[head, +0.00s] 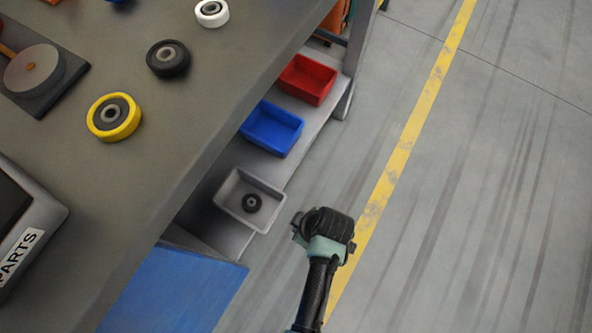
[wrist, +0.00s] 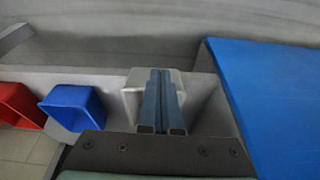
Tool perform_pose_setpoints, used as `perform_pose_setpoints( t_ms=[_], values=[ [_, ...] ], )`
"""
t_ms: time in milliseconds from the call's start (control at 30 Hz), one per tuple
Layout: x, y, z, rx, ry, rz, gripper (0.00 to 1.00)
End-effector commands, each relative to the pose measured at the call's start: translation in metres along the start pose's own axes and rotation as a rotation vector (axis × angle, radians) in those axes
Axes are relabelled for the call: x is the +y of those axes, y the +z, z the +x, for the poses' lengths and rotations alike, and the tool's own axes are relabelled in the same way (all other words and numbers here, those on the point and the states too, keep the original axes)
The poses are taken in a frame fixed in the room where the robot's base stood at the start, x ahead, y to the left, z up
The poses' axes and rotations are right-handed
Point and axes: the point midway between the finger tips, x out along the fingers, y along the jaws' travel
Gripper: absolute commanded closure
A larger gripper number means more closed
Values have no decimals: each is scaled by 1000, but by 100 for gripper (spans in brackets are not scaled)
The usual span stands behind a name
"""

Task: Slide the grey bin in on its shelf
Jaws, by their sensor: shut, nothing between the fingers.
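The grey bin (head: 232,183) sits on the low shelf (head: 312,150) under the bench, with a dark wheel (head: 252,203) inside. Its front side is at about the shelf's front edge; I cannot tell exactly how far it stands out. My gripper (head: 298,228) is just in front of the bin, to its right in the head view, and seems apart from it. In the wrist view my gripper (wrist: 160,80) has its two fingers pressed together with nothing between them. They cover the middle of the grey bin (wrist: 132,100), whose rim shows on both sides.
A blue bin (head: 272,128) and a red bin (head: 307,80) stand farther along the shelf. A blue panel (head: 175,290) is on the near side. The bench top (head: 190,110) overhangs the shelf and carries several wheels. The floor (head: 470,200) to the right is clear.

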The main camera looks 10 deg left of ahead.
Motion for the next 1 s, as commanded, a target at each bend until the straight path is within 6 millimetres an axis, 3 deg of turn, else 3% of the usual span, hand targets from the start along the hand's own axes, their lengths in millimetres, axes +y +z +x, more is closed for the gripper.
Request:
perform_pose_setpoints(
  t_ms=[100,333,600,1000],
  values=[
    [0,1,33,0,-2,-2,100],
    [1,1,80,0,1,-1,100],
    [2,-34,84,1,4,-4,100],
    [2,-39,84,1,4,0,100]
  ],
)
